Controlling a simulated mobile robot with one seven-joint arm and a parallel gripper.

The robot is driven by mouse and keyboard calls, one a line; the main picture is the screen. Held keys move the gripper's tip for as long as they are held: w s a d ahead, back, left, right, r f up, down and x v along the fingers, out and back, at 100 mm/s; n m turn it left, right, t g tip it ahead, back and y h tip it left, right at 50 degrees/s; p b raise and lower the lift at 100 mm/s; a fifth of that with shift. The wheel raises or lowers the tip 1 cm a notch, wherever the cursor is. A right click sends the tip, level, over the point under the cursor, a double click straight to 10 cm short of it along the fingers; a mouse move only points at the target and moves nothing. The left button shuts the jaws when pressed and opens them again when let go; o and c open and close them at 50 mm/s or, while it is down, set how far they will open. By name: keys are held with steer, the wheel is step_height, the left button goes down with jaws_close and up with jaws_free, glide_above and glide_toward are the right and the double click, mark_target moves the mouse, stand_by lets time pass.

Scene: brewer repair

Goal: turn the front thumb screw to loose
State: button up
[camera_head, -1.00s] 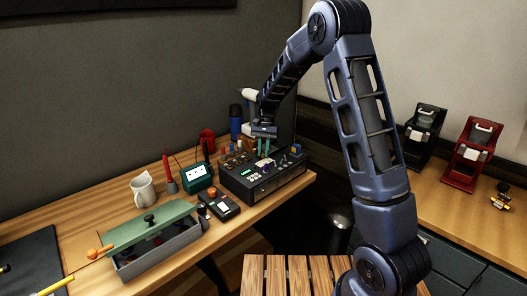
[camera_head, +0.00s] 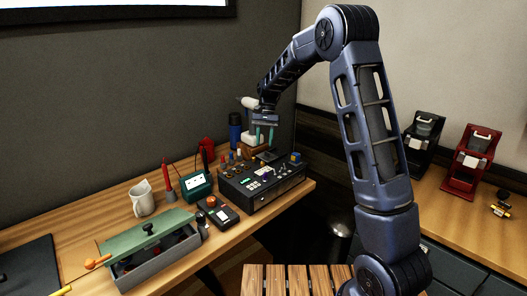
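My gripper (camera_head: 264,134) hangs fingers-down above the back part of a black box with buttons (camera_head: 290,186) on the left bench. A dark flat piece (camera_head: 268,154) shows just below the fingers, on or over the box top. Small knobs and coloured parts sit on the box's top; they are too small to tell which is the front thumb screw. A black brewer (camera_head: 422,137) and a red brewer (camera_head: 473,155) stand on the right counter.
Bottles (camera_head: 235,128) stand behind. A slatted wooden seat (camera_head: 295,279) is in front.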

mark_target(262, 162)
steer(key=shift+v, duration=1.3)
steer(key=s+f+m, duration=0.1)
steer(key=f, duration=0.2)
steer(key=s+f+m+y, duration=0.1)
steer(key=s+f+m, duration=0.1)
steer(key=f, duration=0.1)
steer(key=s+f+m, duration=0.1)
steer(key=f, duration=0.3)
steer(key=shift+s+a+m+t+y, duration=0.15)
steer(key=shift+a+m+t+y, duration=0.15)
steer(key=shift+t+y, duration=0.1)
jaws_close()
